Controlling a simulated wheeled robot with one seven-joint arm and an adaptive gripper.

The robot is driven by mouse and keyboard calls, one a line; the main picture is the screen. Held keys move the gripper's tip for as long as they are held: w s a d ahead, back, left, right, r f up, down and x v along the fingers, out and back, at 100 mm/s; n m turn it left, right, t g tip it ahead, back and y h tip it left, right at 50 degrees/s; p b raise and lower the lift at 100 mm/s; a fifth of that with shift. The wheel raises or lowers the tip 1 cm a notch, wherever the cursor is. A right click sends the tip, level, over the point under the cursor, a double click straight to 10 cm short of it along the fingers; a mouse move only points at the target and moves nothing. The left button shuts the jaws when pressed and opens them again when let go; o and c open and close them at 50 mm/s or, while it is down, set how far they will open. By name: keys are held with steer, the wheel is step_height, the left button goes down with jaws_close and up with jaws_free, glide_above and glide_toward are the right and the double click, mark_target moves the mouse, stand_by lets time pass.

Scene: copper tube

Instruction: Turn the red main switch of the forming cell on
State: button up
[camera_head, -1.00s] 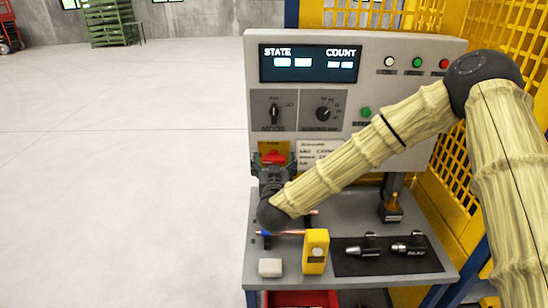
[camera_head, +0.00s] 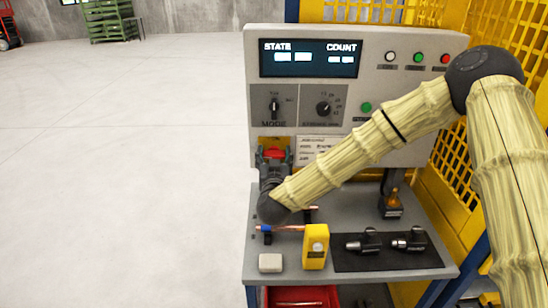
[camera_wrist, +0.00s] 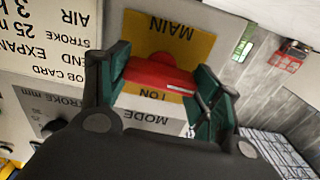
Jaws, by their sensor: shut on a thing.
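The red main switch (camera_wrist: 158,73) sits on a yellow plate (camera_wrist: 172,36) marked MAIN, which appears upside down in the wrist view. Its red handle lies between the two fingers of my gripper (camera_wrist: 162,84), with a finger against each end. In the head view the red switch (camera_head: 275,154) shows just above my gripper (camera_head: 273,168) at the lower left of the panel. My gripper is shut on the handle. Part of the yellow plate and the lower part of the switch are hidden by the gripper.
The grey panel (camera_head: 385,75) carries a display, a MODE knob (camera_head: 273,107), a stroke knob (camera_head: 323,107) and several buttons. Below, the bench (camera_head: 340,225) holds a copper tube (camera_head: 290,228), a yellow box (camera_head: 315,247), a white block (camera_head: 270,263) and black tools on a mat. Yellow mesh stands at right.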

steer(key=shift+f, duration=0.1)
steer(key=m+b, duration=0.3)
steer(key=b, duration=0.1)
steer(key=shift+d+f, duration=0.1)
steer(key=shift+f, duration=0.05)
steer(key=m+b, duration=0.5)
steer(key=b, duration=0.1)
steer(key=shift+d+f+m, duration=0.1)
steer(key=shift+m, duration=0.3)
steer(key=m+b, duration=0.4)
steer(key=b, duration=0.1)
steer(key=m+b, duration=0.3)
steer(key=m, duration=0.1)
steer(key=shift+m+b, duration=0.3)
steer(key=shift+b, duration=0.1)
steer(key=o, duration=1)
steer(key=shift+d, duration=0.1)
steer(key=shift+s+r, duration=0.2)
